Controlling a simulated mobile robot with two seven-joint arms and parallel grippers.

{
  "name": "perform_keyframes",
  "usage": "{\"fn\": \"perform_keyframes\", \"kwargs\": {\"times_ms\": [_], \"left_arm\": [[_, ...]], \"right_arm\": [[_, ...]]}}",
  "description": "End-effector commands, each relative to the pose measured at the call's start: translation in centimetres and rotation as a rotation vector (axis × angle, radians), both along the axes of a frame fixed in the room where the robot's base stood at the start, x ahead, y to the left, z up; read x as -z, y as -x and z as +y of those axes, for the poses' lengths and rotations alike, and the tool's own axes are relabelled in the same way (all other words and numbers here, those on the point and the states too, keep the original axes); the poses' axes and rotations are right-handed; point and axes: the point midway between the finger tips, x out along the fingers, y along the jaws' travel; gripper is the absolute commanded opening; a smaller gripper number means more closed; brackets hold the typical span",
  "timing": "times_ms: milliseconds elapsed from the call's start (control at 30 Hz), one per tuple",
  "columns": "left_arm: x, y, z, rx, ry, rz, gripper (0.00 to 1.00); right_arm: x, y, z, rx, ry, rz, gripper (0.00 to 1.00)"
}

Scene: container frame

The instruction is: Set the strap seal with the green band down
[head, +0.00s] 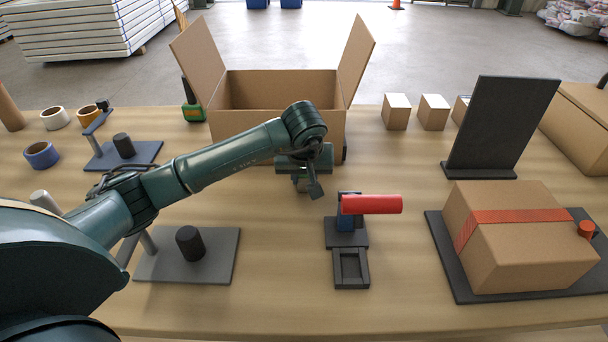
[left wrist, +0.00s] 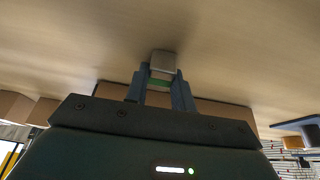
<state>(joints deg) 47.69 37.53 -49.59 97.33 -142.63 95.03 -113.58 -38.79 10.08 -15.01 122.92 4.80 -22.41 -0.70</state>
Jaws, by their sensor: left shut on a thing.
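My left gripper (head: 303,180) reaches in from the left and points down over the middle of the table, in front of the open box. In the left wrist view its two blue fingers (left wrist: 160,78) are shut on the strap seal (left wrist: 162,62), a small grey block with a green band (left wrist: 160,84) between the fingers. The seal's grey end sticks out past the fingertips, close to the wooden table top (left wrist: 80,50). I cannot tell whether it touches the wood. In the head view the seal is hard to make out. My right gripper is not in view.
An open cardboard box (head: 277,127) stands behind the gripper. A dark stand with a red handle (head: 372,204) is close at front right. A taped carton (head: 530,255) rests on a dark plate further right. A grey plate with a black knob (head: 190,242) lies left. Bare wood shows between.

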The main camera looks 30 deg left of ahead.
Motion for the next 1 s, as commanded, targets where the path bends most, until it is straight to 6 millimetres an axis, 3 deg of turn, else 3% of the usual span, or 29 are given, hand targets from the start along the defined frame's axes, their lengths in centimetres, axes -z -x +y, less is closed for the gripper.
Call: {"fn": "perform_keyframes", "kwargs": {"times_ms": [33, 67, 300, 667, 1000], "left_arm": [[0.3, 0.0, 0.0, 0.0, -0.001, 0.0, 0.0], [0.3, 0.0, 0.0, 0.0, -0.001, 0.0, 0.26], [0.2, 0.0, 0.0, 0.0, -0.001, 0.0, 0.45], [-0.5, 0.0, -0.1, 0.001, 0.001, -0.002, 0.47], [-6.7, 2.3, -1.1, 0.002, -0.001, -0.006, 0.47]], "right_arm": [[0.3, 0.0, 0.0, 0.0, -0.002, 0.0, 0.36], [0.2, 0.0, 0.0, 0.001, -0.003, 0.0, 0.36], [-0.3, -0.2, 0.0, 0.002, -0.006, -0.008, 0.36], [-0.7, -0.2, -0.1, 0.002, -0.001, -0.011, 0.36], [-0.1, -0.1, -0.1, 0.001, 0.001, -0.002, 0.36]]}}
